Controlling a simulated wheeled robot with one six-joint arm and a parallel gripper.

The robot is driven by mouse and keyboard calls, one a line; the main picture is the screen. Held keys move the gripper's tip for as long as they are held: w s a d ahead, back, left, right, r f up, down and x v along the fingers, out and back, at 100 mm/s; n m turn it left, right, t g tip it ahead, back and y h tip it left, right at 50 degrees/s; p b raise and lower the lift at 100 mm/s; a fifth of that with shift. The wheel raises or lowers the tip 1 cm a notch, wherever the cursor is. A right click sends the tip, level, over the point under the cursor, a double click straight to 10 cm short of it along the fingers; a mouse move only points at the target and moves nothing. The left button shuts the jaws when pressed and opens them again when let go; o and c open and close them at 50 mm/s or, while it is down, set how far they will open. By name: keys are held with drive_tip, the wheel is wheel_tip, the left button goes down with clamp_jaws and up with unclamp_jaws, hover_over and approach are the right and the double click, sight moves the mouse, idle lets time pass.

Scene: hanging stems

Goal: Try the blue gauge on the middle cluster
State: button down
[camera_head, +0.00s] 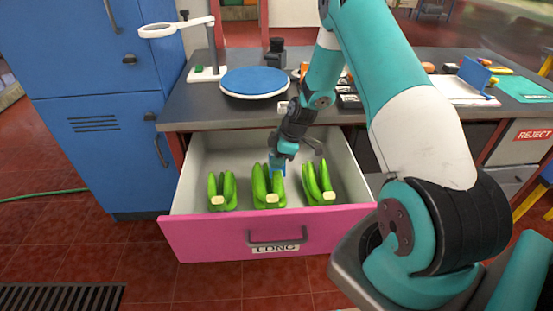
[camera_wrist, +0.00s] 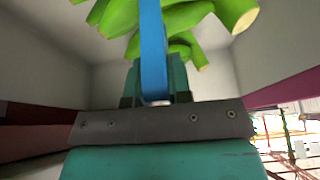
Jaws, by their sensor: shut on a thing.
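Three green banana clusters lie in the open drawer: the left cluster (camera_head: 221,190), the middle cluster (camera_head: 268,186) and the right cluster (camera_head: 318,183). My gripper (camera_head: 281,161) is down inside the drawer, just behind and above the middle cluster, shut on the blue gauge (camera_head: 278,169). In the wrist view, the blue gauge (camera_wrist: 153,50) stands up from the jaws as a narrow strip. Green fingers of a cluster (camera_wrist: 120,17) show behind and on both sides of it. I cannot tell whether the gauge touches the cluster. The gauge's far end is out of the wrist view.
The drawer has a pink front (camera_head: 240,232) labelled LONG and pale walls. The worktop above holds a blue round pad (camera_head: 254,81), a ring lamp (camera_head: 175,28) and a dark bottle (camera_head: 276,54). A blue cabinet (camera_head: 105,125) stands left. A REJECT sign (camera_head: 533,134) is at right.

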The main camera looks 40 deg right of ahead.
drive_tip(key=shift+f+b, duration=1.25)
drive_tip(key=shift+f, duration=0.3)
idle(3.0)
drive_tip(key=shift+r, duration=0.3)
idle(2.0)
drive_tip(key=shift+r+p, duration=2.85)
drive_tip(key=shift+r, duration=1.3)
